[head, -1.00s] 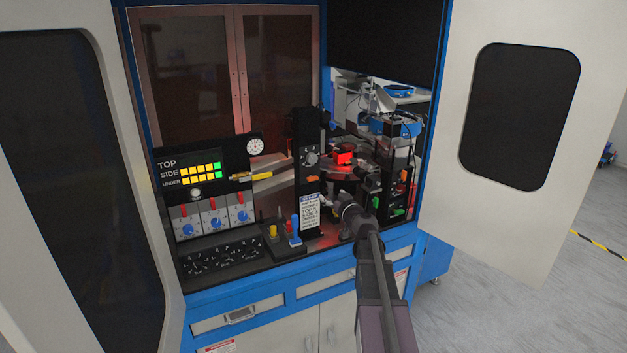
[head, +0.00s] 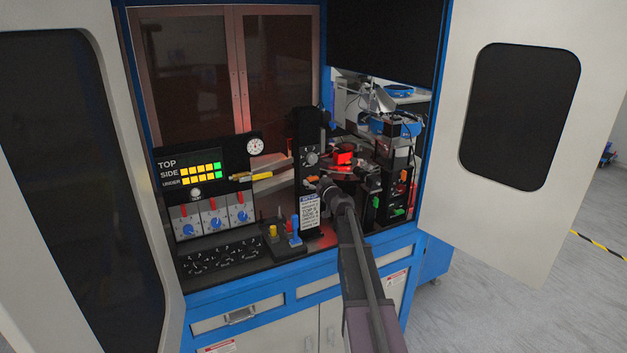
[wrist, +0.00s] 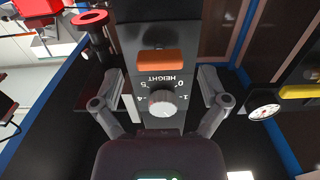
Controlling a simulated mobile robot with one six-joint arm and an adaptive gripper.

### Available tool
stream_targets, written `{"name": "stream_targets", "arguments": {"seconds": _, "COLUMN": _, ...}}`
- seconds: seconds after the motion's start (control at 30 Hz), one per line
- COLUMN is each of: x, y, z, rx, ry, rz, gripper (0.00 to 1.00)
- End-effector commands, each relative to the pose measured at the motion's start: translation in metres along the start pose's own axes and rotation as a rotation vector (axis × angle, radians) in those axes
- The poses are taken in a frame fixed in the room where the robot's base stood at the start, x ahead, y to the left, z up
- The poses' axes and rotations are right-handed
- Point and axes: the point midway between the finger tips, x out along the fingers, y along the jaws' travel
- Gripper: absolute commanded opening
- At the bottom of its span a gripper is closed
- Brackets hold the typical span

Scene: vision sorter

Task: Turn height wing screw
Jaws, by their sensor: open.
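The height screw (wrist: 162,103) is a pale grey knob with a ridged edge on a black column (head: 309,130). Lettering reading HEIGHT and a number scale sit beside it, upside down in the wrist view. In the head view the knob (head: 311,158) shows on the column's upper front, above my gripper (head: 322,184). In the wrist view my gripper (wrist: 161,80) is open, one finger on each side of the column front. The knob lies between the fingers in the picture, with visible gaps on both sides. I cannot tell the remaining depth.
An orange block (wrist: 160,62) sits on the column close to the knob. A red ring-topped part (wrist: 89,18) stands left in the wrist view. A dial gauge (wrist: 264,106) is at right. A base with coloured knobs (head: 284,238) stands left of the column.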

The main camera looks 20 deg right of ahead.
Motion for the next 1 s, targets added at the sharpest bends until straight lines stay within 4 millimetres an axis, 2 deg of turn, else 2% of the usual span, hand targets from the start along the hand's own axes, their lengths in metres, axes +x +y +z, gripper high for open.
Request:
{"name": "stream_targets", "arguments": {"seconds": 0.03, "x": 0.007, "y": 0.001, "z": 0.000, "rx": 0.000, "ry": 0.000, "rz": 0.000, "gripper": 0.94}}
{"name": "stream_targets", "arguments": {"seconds": 0.2, "x": 0.016, "y": 0.001, "z": 0.000, "rx": 0.000, "ry": 0.000, "rz": 0.000, "gripper": 0.94}}
{"name": "stream_targets", "arguments": {"seconds": 0.57, "x": 0.017, "y": 0.000, "z": 0.000, "rx": 0.000, "ry": 0.000, "rz": 0.000, "gripper": 0.94}}
{"name": "stream_targets", "arguments": {"seconds": 0.67, "x": 0.017, "y": 0.000, "z": 0.000, "rx": 0.000, "ry": 0.000, "rz": 0.000, "gripper": 0.68}}
{"name": "stream_targets", "arguments": {"seconds": 0.83, "x": 0.017, "y": 0.000, "z": 0.000, "rx": 0.000, "ry": 0.000, "rz": 0.000, "gripper": 0.17}}
{"name": "stream_targets", "arguments": {"seconds": 0.87, "x": 0.017, "y": 0.000, "z": 0.000, "rx": 0.000, "ry": 0.000, "rz": 0.000, "gripper": 0.12}}
{"name": "stream_targets", "arguments": {"seconds": 1.0, "x": 0.017, "y": 0.000, "z": 0.000, "rx": 0.001, "ry": 0.000, "rz": 0.000, "gripper": 0.12}}
